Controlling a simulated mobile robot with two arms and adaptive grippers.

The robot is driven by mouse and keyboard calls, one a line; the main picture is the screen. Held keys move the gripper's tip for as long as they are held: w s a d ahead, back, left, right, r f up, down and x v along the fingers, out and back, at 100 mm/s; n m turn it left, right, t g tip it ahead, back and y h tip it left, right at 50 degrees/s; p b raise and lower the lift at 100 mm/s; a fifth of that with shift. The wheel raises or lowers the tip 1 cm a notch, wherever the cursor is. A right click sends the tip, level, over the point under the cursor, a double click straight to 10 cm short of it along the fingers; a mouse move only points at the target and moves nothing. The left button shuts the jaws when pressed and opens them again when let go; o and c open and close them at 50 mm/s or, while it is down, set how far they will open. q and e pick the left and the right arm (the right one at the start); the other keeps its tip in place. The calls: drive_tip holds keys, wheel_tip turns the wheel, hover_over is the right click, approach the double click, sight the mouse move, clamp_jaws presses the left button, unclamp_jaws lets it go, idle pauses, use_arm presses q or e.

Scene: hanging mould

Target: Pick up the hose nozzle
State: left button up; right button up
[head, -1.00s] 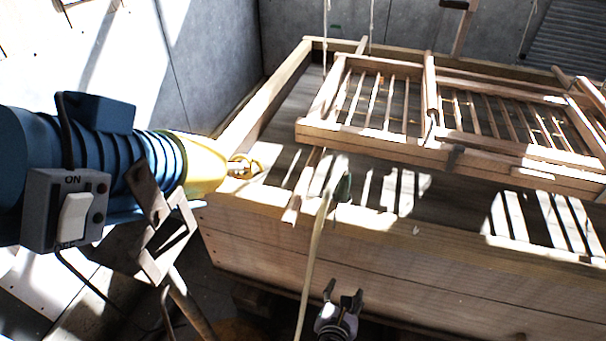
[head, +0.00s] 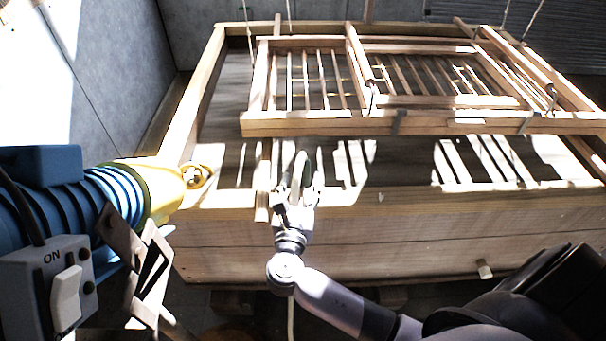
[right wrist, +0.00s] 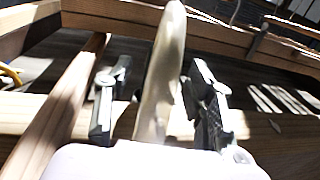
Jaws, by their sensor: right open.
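A pale hose (head: 300,164) lies over the front edge of the wooden box, and its lower part hangs down in front of it. The green nozzle at its end cannot be made out clearly now behind my gripper. My right gripper (head: 297,188) is at the box's front edge, right at the hose. In the right wrist view the pale hose (right wrist: 163,75) runs up between the two spread fingers of my right gripper (right wrist: 160,98). I cannot tell whether either finger touches it. My left gripper is not in view.
The large wooden box (head: 400,235) fills the middle. A slatted wooden frame (head: 430,124) hangs on ropes above it. A blue and yellow machine (head: 50,185) with a grey switch box (head: 45,290) stands close on the left.

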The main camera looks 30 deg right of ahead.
sight(303, 169)
drive_tip(key=p+x, duration=0.1)
drive_tip(key=x, duration=0.5)
drive_tip(key=shift+w+d, duration=0.25)
drive_tip(key=shift+c, duration=0.6)
drive_tip(key=shift+r, duration=0.1)
clamp_jaws()
